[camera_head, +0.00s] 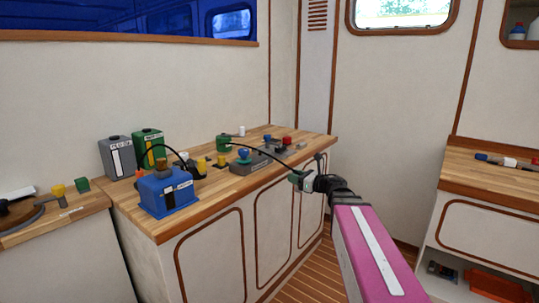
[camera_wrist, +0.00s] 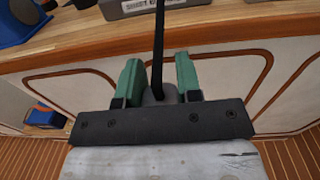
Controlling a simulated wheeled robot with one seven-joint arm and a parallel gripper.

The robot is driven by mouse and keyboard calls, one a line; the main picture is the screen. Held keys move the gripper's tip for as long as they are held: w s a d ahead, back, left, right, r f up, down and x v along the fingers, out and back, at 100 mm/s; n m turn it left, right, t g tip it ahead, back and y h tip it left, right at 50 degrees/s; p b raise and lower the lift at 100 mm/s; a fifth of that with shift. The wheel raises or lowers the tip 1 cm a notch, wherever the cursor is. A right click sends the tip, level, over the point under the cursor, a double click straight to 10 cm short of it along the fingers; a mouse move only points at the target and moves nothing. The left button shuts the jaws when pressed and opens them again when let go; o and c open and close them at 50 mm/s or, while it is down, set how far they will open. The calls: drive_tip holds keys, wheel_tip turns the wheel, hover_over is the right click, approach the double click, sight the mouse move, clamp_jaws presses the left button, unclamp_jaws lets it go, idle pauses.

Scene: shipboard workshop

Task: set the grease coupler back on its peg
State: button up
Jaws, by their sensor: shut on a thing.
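My gripper (camera_head: 300,179) is out in front of the right part of the workbench, near its front edge. In the wrist view its two green fingers (camera_wrist: 159,80) are closed around a dark grey piece, which looks like the grease coupler (camera_wrist: 158,98). A black hose (camera_wrist: 159,40) runs up from it. Most of the coupler is hidden by the fingers and the gripper's dark plate. I cannot tell which part is its peg.
A grey labelled block (camera_head: 250,163) with a blue knob (camera_head: 243,154) sits on the workbench (camera_head: 215,196) near the hose. A blue box (camera_head: 168,192), a grey can (camera_head: 117,157) and a green can (camera_head: 149,148) stand at left. Open floor (camera_head: 300,278) lies before the cabinets.

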drive_tip(key=s+d+f, duration=0.7)
drive_tip(key=d+f, duration=0.1)
drive_tip(key=d, duration=0.1)
drive_tip(key=w+a+r, duration=0.4)
drive_tip(key=a+r, duration=0.5)
drive_tip(key=w+a+r, duration=0.4)
drive_tip(key=a+r, duration=0.5)
drive_tip(key=w+a+r, duration=0.4)
drive_tip(key=a+r, duration=0.5)
drive_tip(key=r, duration=0.1)
drive_tip(key=shift+w+m+t+h, duration=0.3)
drive_tip(key=shift+w, duration=0.05)
drive_tip(key=shift+d, duration=0.1)
drive_tip(key=shift+w+d+f, duration=0.3)
drive_tip(key=shift+w+f, duration=1.5)
drive_tip(key=shift+w, duration=0.1)
drive_tip(key=shift+w+d+f, duration=0.3)
drive_tip(key=shift+w+f, duration=1.45)
drive_tip(key=shift+w, duration=0.2)
drive_tip(key=shift+w+d+f, duration=0.3)
drive_tip(key=shift+w+f, duration=1.5)
drive_tip(key=shift+w, duration=0.1)
drive_tip(key=shift+f, duration=0.1)
drive_tip(key=o, duration=1)
